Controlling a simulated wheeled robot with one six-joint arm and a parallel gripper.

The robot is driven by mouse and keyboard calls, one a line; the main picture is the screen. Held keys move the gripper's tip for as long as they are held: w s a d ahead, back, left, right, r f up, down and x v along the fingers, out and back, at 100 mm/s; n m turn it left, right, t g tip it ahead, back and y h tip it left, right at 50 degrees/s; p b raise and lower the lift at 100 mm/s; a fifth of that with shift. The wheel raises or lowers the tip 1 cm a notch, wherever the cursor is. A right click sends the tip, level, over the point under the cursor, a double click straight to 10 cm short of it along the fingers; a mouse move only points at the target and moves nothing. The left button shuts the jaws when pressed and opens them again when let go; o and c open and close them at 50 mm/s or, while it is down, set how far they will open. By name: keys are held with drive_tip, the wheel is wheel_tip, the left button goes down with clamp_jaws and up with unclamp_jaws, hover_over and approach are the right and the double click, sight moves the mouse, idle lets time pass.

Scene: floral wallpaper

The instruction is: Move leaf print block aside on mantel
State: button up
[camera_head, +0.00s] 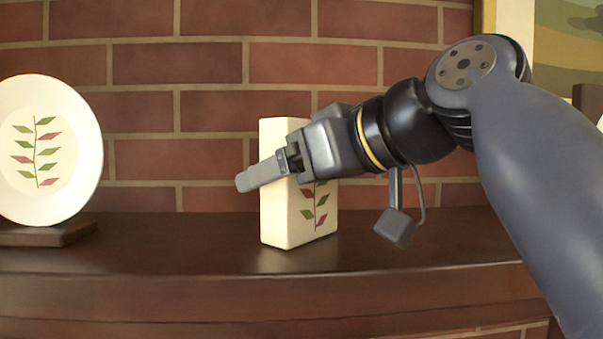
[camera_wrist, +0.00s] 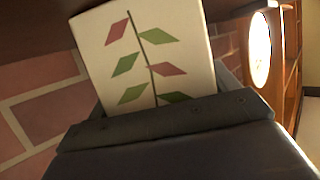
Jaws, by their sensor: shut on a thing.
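The leaf print block (camera_head: 312,222) is a cream, upright block with green and red leaves on a stem. It stands on the dark wooden mantel (camera_head: 180,262), near the middle of the head view. My gripper (camera_head: 268,172) reaches in from the right and is shut on the block at about mid-height, with one finger across its front left. The other finger is hidden behind the block in the head view. In the wrist view the printed face of the block (camera_wrist: 150,55) shows above my gripper (camera_wrist: 165,120), and its lower part is hidden by the gripper.
A white plate (camera_head: 88,150) with a similar leaf print stands on a dark stand (camera_head: 50,233) at the left. A brick wall (camera_head: 150,65) rises behind the mantel. A framed picture (camera_head: 565,50) is at the upper right. The mantel between stand and block is clear.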

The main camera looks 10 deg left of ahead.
drive_tip(key=o, duration=1.1)
drive_tip(key=shift+c, duration=0.2)
drive_tip(key=shift+r, duration=0.15)
drive_tip(key=v, duration=1.2)
